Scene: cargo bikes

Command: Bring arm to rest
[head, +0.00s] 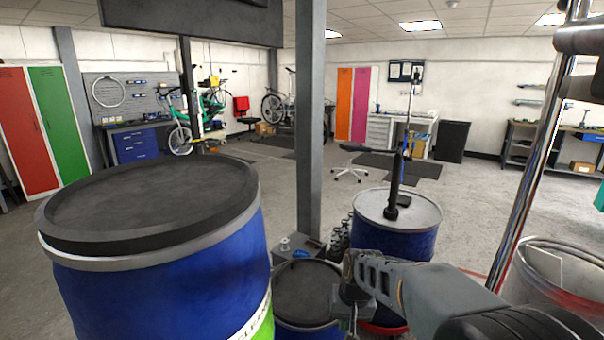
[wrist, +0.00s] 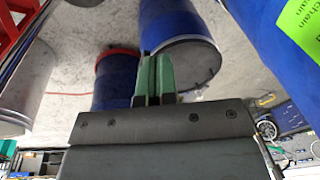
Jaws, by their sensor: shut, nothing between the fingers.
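My gripper (wrist: 154,78) shows in the wrist view with its two green fingers pressed together and nothing held between them. In the head view my arm reaches in from the lower right, and its far end is among the barrels, in front of the small barrel and the barrel with a pale lid. I cannot make out the fingertips clearly there. In the wrist view the fingers overlap a blue barrel (wrist: 180,45) behind them; I cannot tell whether they touch it.
A large blue barrel (head: 165,290) with a black lid stands close at left. A lower dark-lidded barrel (head: 305,293), a pale-lidded blue barrel (head: 395,240) and a grey post (head: 310,120) stand mid-view. A whitish bin (head: 550,275) is at right. Open floor (head: 480,190) lies beyond.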

